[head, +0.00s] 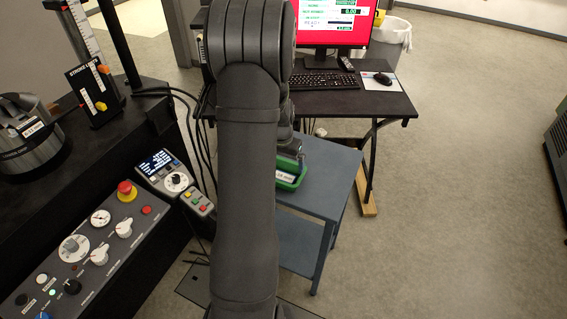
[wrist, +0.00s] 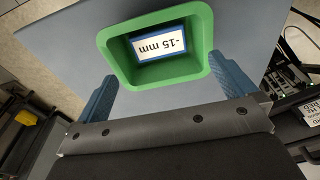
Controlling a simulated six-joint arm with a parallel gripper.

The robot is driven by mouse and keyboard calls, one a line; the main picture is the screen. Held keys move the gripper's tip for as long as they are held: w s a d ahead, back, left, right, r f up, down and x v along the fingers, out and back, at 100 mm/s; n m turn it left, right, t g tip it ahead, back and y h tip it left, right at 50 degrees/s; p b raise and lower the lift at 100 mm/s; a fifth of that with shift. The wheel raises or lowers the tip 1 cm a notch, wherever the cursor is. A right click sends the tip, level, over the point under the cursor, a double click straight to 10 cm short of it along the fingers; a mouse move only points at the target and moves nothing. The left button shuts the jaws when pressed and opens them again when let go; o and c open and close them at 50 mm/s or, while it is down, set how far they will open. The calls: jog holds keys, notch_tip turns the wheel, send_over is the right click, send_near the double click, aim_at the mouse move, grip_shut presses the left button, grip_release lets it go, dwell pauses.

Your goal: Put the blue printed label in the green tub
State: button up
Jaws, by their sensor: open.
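The green tub (wrist: 203,38) stands on the blue-grey side table. The blue printed label (wrist: 158,43), a white card with a blue border reading "-15 mm", lies inside the tub in the wrist view. My gripper (wrist: 165,70) is open, with its two blue fingers apart on either side of the tub's near part and nothing held between them. I cannot tell whether the fingers touch the tub. In the head view, the tub (head: 303,172) shows just right of my forearm, and the gripper fingers are mostly hidden.
The side table (head: 335,180) has free room around the tub. Behind it is a desk (head: 390,104) with a monitor (head: 335,22), keyboard (head: 325,81) and mouse (head: 383,78). A control panel (head: 100,235) and handset (head: 172,181) are on the black bench at the left.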

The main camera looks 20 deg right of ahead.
jog(key=shift+r, duration=2)
notch_tip(320, 180, up, 17)
jog(key=s+a, duration=0.1)
jog(key=shift+s+a+r, duration=0.15)
jog(key=shift+s+a, duration=0.1)
notch_tip(320, 180, down, 18)
jog(key=w+d, duration=0.1)
jog(key=shift+w+d, duration=0.25)
